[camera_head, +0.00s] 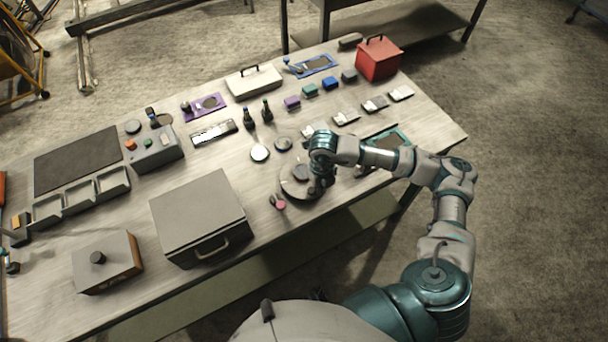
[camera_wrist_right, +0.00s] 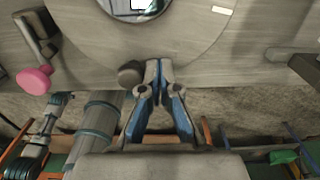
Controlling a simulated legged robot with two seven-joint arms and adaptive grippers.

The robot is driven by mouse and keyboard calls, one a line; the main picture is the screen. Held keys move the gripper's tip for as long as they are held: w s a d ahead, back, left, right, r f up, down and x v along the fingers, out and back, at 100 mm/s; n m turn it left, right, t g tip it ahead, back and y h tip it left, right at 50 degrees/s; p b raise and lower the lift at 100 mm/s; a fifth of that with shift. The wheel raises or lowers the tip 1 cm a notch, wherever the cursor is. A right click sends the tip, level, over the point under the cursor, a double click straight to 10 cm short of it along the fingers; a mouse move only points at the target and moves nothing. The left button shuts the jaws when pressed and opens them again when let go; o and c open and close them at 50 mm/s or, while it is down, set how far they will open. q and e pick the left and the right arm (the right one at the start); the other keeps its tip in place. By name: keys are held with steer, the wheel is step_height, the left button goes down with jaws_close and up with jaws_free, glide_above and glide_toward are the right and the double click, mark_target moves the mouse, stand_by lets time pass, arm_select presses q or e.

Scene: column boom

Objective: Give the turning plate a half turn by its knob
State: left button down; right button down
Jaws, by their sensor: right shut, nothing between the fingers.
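The turning plate (camera_head: 292,186) is a round grey disc near the front edge of the bench. In the right wrist view its pale face (camera_wrist_right: 205,45) fills the upper middle, with a shiny round centre and a small white mark. A dark round knob (camera_wrist_right: 130,74) shows at the plate's near rim. My right gripper (camera_head: 321,182) is over the right part of the plate and hides some of it. In the wrist view its fingertips (camera_wrist_right: 160,66) are together and empty, just right of the knob; I cannot tell whether they touch it.
A pink knob (camera_head: 280,204) on a small dark piece stands left of the plate. A grey box with a handle (camera_head: 200,215) stands further left. Round pieces (camera_head: 260,153), bottles (camera_head: 267,112) and a teal-framed tray (camera_head: 388,138) lie around. The bench's front edge is close.

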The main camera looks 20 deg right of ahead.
mark_target(310, 192)
steer(key=shift+a, duration=0.15)
steer(key=shift+s+a, duration=0.15)
steer(key=shift+a, duration=0.25)
stand_by(0.4)
steer(key=shift+a, duration=0.65)
steer(key=shift+a, duration=0.3)
steer(key=shift+a, duration=0.1)
